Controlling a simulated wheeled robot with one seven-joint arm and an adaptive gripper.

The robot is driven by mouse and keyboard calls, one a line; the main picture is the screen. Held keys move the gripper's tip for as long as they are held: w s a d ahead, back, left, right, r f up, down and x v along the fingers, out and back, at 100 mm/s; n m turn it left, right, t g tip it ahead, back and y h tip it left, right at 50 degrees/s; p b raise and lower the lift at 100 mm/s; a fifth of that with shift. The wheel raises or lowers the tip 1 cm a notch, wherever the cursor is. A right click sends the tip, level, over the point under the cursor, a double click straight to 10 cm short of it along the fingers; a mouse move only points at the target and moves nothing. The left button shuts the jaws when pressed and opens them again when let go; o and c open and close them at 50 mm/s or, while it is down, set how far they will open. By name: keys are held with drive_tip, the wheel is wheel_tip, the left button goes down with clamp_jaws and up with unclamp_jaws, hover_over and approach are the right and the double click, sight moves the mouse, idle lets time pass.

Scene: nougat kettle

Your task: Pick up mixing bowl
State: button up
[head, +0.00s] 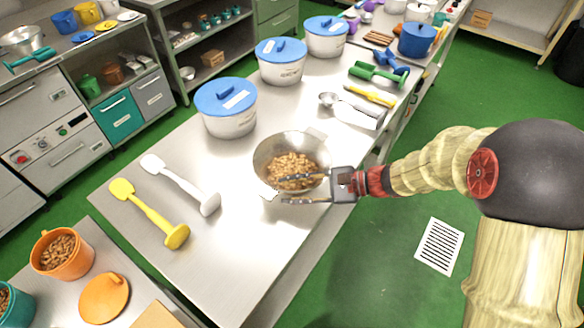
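The mixing bowl (267,154) is a round metal bowl with flat side handles, upright on the steel table (240,236) near its right edge. It holds brown nuts (293,170). My gripper (281,190) reaches in from the right at the bowl's near right side. Its two fingers are spread apart. One finger shows over the bowl's inside and the nuts, the other outside the near wall. I cannot tell whether either finger touches the bowl. Part of the near right rim is hidden behind the gripper.
White tubs with blue lids, such as the nearest (228,108), stand behind the bowl. A white mallet (182,184) and a yellow mallet (150,214) lie to its left. A metal scoop (329,100) and a yellow-handled scraper (370,95) lie behind right. The tabletop between bowl and mallets is clear.

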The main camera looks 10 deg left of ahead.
drive_tip(key=shift+c, duration=1.1)
clamp_jaws()
